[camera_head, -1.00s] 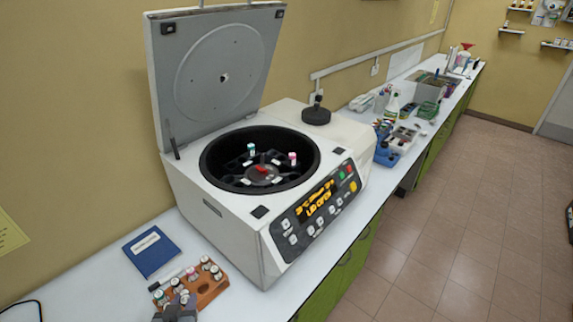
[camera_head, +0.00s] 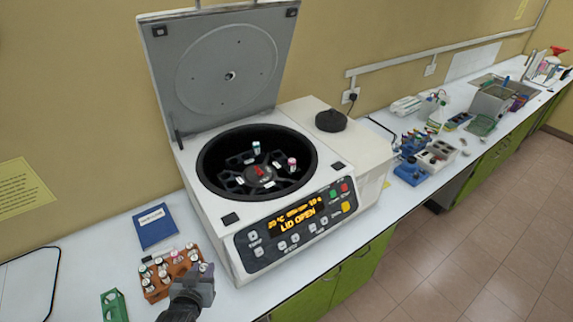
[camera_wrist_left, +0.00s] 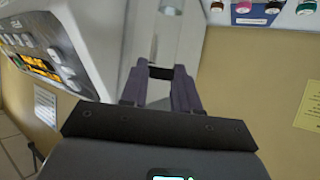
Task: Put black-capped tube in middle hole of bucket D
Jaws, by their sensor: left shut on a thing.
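My left gripper (camera_head: 203,272) is at the right end of the tube rack, near the centrifuge's front left corner. In the left wrist view its fingers (camera_wrist_left: 160,82) are shut on a clear tube (camera_wrist_left: 170,45); a dark band, seemingly its black cap, lies between the fingertips. The centrifuge (camera_head: 215,215) stands with its lid up. Its black bowl holds a rotor (camera_head: 262,172) with buckets; one teal-capped tube (camera_head: 256,147) and one pink-capped tube (camera_head: 292,164) stand in it. Bucket letters are too small to read. My right gripper is not in view.
An orange-brown rack (camera_head: 157,291) holds several capped tubes. A green rack (camera_head: 113,306) stands to its left and a blue book (camera_head: 155,226) lies behind. The centrifuge display (camera_head: 300,218) reads LID OPEN. The raised lid (camera_head: 225,65) stands behind the bowl.

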